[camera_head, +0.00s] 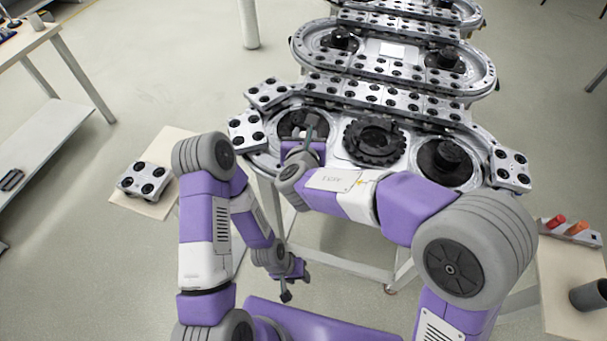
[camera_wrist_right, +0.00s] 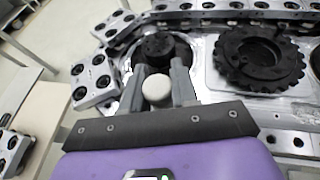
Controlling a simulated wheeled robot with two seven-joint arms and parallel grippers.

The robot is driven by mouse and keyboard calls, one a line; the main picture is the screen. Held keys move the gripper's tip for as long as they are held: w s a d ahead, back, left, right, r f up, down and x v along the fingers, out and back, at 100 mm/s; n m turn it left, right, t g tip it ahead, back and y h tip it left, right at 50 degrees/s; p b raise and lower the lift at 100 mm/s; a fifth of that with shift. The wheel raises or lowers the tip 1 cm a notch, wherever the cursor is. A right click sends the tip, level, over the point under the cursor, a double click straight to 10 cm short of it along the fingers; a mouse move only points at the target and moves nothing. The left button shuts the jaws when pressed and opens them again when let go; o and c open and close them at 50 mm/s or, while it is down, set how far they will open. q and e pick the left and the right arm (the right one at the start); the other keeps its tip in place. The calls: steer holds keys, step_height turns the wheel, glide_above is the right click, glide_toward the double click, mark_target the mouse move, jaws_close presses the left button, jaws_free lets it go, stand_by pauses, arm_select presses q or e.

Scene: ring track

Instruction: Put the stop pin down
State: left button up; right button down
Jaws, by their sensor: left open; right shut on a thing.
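What seems to be the stop pin (camera_wrist_right: 156,88) shows as a pale, rounded knob between the fingers of my right gripper (camera_wrist_right: 157,74) in the right wrist view. That gripper is shut on it. In the head view my right gripper (camera_head: 304,128) is over the left round recess of the ring track (camera_head: 262,160). A black hub (camera_wrist_right: 160,47) lies just past the fingertips; I cannot tell if the pin touches anything. The pin's lower end is hidden. My left gripper (camera_head: 288,284) hangs low in front of the track, open and empty.
A black toothed wheel (camera_head: 374,139) and another black hub (camera_head: 445,163) sit right of my right gripper. A loose track piece (camera_head: 145,180) lies on a low table at left. A side table (camera_head: 560,290) at right carries red and orange parts (camera_head: 567,225) and a dark cup (camera_head: 590,293).

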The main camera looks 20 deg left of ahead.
step_height(320, 180, down, 10)
steer(key=b, duration=0.3)
steer(key=shift+a+r, duration=0.1)
steer(key=shift+b, duration=0.3)
steer(key=c, duration=0.9)
jaws_free()
steer(key=shift+o, duration=0.2)
